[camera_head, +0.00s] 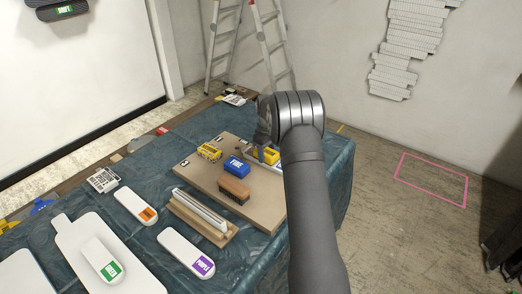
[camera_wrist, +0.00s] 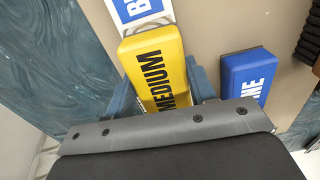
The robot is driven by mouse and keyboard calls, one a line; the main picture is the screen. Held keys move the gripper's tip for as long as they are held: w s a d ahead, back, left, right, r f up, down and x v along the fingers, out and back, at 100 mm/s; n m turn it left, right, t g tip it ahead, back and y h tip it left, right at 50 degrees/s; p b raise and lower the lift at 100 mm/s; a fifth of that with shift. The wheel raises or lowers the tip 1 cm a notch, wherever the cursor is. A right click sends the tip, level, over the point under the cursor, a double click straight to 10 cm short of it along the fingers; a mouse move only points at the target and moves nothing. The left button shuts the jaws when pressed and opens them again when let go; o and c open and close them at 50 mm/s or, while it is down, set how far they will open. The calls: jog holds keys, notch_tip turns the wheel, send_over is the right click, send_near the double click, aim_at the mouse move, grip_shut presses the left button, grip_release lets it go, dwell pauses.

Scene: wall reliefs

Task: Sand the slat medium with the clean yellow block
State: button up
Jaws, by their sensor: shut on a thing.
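My gripper (camera_wrist: 162,88) is shut on a yellow block (camera_wrist: 157,62) marked MEDIUM, with a jaw on each side of it. The block (camera_head: 269,155) also shows at the far right of the tan board in the head view; I cannot tell whether it touches the board. Its visible top looks clean; its underside is hidden. A second yellow block (camera_head: 209,152), with dark marks, sits at the board's far left. A pale slat (camera_head: 200,209) lies in a wooden holder (camera_head: 183,214) at the board's near edge.
A blue FINE block (camera_head: 236,167) and a brown block (camera_head: 234,185) stand on the tan board (camera_head: 262,213), close to my gripper. White paddles labelled orange (camera_head: 135,206), purple (camera_head: 186,252) and green (camera_head: 101,261) lie nearer. A ladder (camera_head: 268,40) stands behind the table.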

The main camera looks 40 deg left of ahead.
jog(key=shift+d, duration=2.9)
jog(key=shift+a, duration=7.7)
notch_tip(320, 180, up, 8)
jog(key=shift+r, duration=0.15)
